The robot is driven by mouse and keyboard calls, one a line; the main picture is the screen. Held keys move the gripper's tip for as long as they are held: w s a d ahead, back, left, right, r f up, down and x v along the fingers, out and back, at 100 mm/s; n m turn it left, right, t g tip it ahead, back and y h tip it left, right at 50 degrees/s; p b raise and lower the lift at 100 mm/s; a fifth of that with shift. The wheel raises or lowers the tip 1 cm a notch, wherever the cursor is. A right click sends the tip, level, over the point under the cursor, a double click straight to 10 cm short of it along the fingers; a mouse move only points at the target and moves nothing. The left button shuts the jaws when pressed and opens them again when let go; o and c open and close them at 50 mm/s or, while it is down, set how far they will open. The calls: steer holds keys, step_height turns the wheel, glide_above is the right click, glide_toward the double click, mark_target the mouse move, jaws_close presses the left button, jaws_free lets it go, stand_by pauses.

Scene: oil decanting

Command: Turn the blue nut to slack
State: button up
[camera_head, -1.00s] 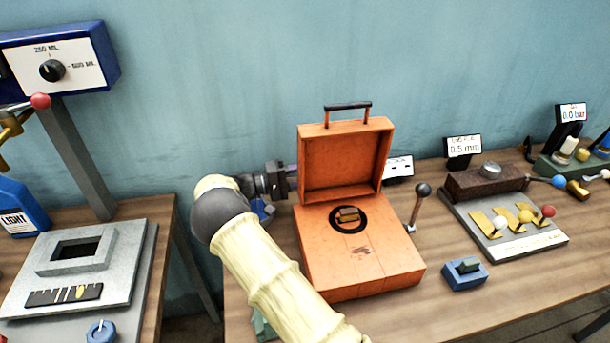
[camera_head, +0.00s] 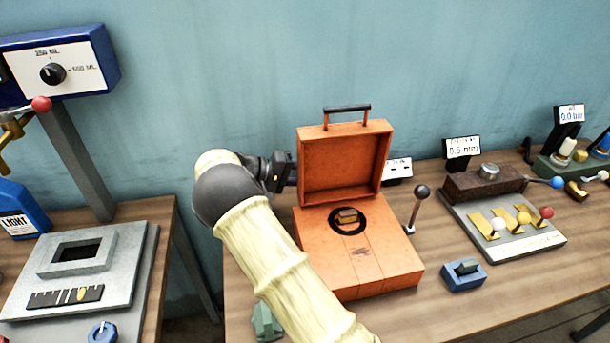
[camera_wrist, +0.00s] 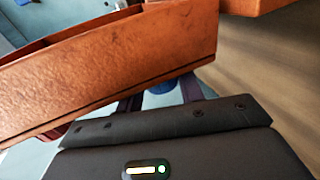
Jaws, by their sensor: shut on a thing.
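In the head view, my gripper (camera_head: 289,176) is at the left side of the raised lid of an orange case (camera_head: 345,270).
The open case lid (camera_head: 342,163) stands close beside my gripper. A ball-topped lever (camera_head: 416,207) and a blue block (camera_head: 464,275) lie to the right. A grey plate with yellow pieces (camera_head: 540,244) is farther right. A green piece (camera_head: 266,320) sits by my arm.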

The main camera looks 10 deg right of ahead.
steer(key=o, duration=1)
steer(key=v, duration=1.7)
steer(key=shift+a+r+b, duration=0.1)
steer(key=shift+a+b, duration=0.05)
steer(key=shift+b, duration=0.25)
